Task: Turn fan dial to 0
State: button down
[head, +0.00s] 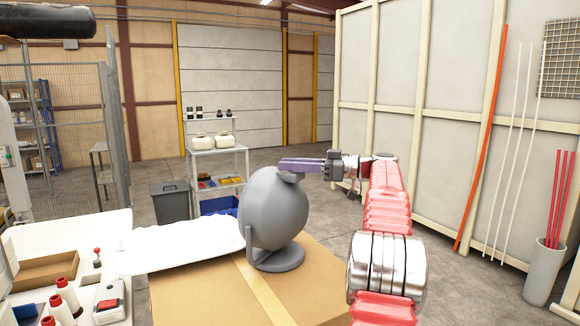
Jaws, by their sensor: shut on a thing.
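A grey round fan (274,216) stands upright on its base on a brown cardboard surface (195,300). Its dial (292,175) sits on top and is partly covered by my gripper. My gripper (290,165), with purple fingers, reaches in from the right and is shut on the dial. The dial's markings and its setting cannot be read from here.
A white pillow-like sheet (180,246) lies left of the fan. Red-and-white spools (66,297), a small box with a red button (109,304) and a cardboard tray (48,271) are at the lower left. A shelf cart (218,165) stands behind.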

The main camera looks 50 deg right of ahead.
jog(key=shift+w+r+n+g+y, duration=0.1)
jog(key=shift+r+n+g+y, duration=0.1)
jog(key=shift+n+g+y, duration=0.85)
jog(key=c, duration=1.8)
grip_release()
jog(key=shift+c, duration=0.2)
jog(key=o, duration=0.3)
jog(key=shift+f, duration=0.15)
